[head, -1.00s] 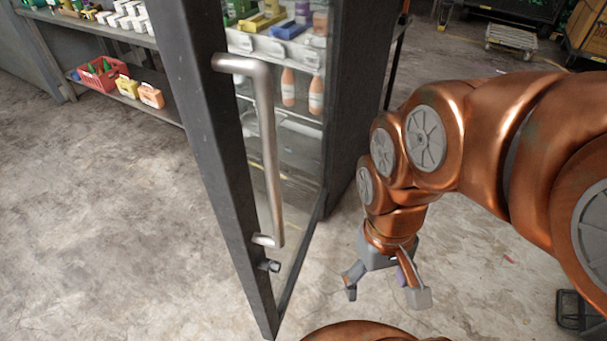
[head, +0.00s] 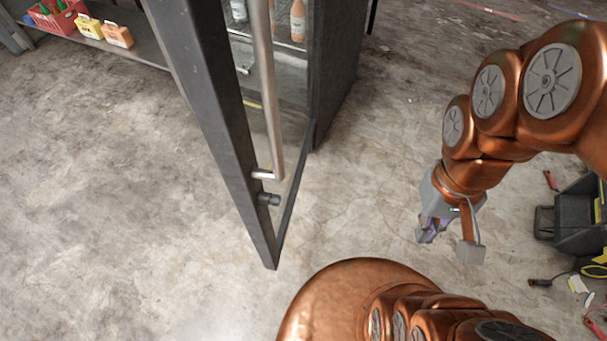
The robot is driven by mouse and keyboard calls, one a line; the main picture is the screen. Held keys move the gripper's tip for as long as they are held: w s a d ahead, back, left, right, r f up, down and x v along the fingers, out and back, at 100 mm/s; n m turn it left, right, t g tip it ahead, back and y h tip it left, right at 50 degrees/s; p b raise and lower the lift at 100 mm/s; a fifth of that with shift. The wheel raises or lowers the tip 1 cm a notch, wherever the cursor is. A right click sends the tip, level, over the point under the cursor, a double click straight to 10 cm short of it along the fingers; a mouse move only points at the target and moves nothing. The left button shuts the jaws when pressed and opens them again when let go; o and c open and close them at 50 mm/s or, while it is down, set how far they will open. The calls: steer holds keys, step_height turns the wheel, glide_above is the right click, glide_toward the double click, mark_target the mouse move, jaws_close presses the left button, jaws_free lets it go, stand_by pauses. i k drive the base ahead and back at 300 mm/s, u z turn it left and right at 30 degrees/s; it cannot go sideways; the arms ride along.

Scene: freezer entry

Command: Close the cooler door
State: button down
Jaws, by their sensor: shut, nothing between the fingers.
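The cooler door (head: 215,110) stands open, its dark frame edge toward me in the head view. Its long metal handle (head: 265,90) runs down the near side, with the upper end cut off by the frame. The dark cooler body (head: 338,70) is behind the door, with bottles inside seen past the glass. My gripper (head: 450,243) hangs over the floor to the right of the door, clear of both door and handle. It is shut and empty, pointing down.
A black bin (head: 580,220) and scattered tools lie on the floor at the right. A low shelf with a red basket (head: 58,16) and small cartons (head: 117,35) is at the upper left. The concrete floor left of the door is clear.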

mark_target(195, 34)
steer(key=k, duration=1.2)
steer(key=u, duration=1.25)
steer(key=i, duration=0.5)
